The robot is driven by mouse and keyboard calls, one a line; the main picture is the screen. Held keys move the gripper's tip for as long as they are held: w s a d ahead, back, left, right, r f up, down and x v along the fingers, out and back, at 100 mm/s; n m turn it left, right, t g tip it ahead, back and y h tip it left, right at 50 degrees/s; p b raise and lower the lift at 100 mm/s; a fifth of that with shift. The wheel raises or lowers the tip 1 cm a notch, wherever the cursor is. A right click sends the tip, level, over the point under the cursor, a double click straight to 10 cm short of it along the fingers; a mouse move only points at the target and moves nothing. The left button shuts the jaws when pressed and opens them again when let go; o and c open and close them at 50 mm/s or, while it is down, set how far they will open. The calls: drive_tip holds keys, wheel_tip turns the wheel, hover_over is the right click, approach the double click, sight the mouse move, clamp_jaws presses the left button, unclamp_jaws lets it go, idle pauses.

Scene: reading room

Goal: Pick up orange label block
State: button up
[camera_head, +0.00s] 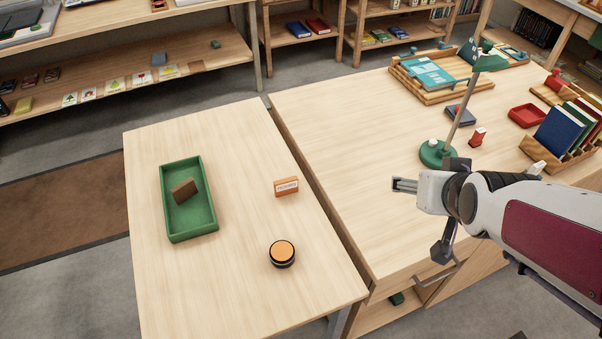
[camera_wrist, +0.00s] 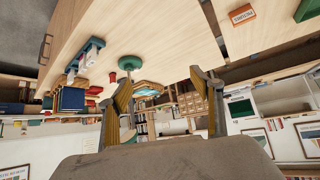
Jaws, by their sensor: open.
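The orange label block (camera_head: 286,187) stands on the light wooden table, right of the green tray, with a white label on its front. It also shows in the wrist view (camera_wrist: 242,15) near the top edge, upside down. My gripper (camera_head: 404,185) is above the larger desk at the right, apart from the block and to its right. In the wrist view the two fingers (camera_wrist: 168,90) are spread apart with nothing between them.
A green tray (camera_head: 208,226) holding a brown block (camera_head: 184,190) is left of the orange block. A round black and orange object (camera_head: 282,253) stands in front. A green-based lamp (camera_head: 434,156) is behind my gripper. Free tabletop surrounds the orange block.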

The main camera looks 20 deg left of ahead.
drive_tip(key=w+a+f+n+y, duration=0.1)
drive_tip(key=w+a+f, duration=0.3)
drive_tip(key=a, duration=0.4)
drive_tip(key=n+t+y, duration=0.2)
drive_tip(key=n+y, duration=0.2)
drive_tip(key=y, duration=0.1)
approach(287, 185)
drive_tip(key=w, duration=0.2)
drive_tip(key=shift+w+a+r, duration=0.15)
drive_tip(key=shift+w+a, duration=0.15)
drive_tip(key=shift+a, duration=0.1)
drive_tip(key=shift+s+a+f+y, duration=0.3)
drive_tip(key=shift+a+f, duration=0.1)
drive_tip(key=shift+a, duration=0.1)
drive_tip(key=shift+x, duration=1.3)
drive_tip(key=shift+f, duration=0.1)
drive_tip(key=shift+f+x, duration=0.15)
drive_tip(key=shift+x, duration=1.1)
drive_tip(key=shift+f+x, duration=0.15)
drive_tip(key=shift+x, duration=1.15)
drive_tip(key=shift+d, duration=0.2)
